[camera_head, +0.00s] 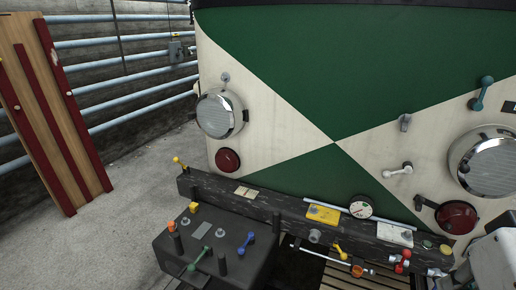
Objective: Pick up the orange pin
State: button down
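A small orange pin-like piece (172,226) stands upright at the left end of a dark control box (216,250) in the lower left. It is small, and its lower part is hard to make out. A second orange, ring-like piece (358,271) lies by a thin rod at the lower middle; I cannot tell which is the named pin. My gripper's fingers do not show. A pale part at the bottom right corner looks like my arm, well apart from both orange pieces.
The control box also carries a blue lever (246,243), a green lever (199,258) and a yellow knob (194,207). A dark beam (280,208) with levers and gauges runs behind it, below the green-and-cream tram front (290,70). Open floor (135,185) lies left.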

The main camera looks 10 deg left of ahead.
aim_at(172, 228)
jog(key=u, duration=1.2)
jog(key=i+u, duration=0.25)
jog(key=i+l+u, duration=0.45)
jog(key=i, duration=0.25)
jog(key=i+l+u, duration=0.4)
jog(key=i+l, duration=0.2)
jog(key=i, duration=0.05)
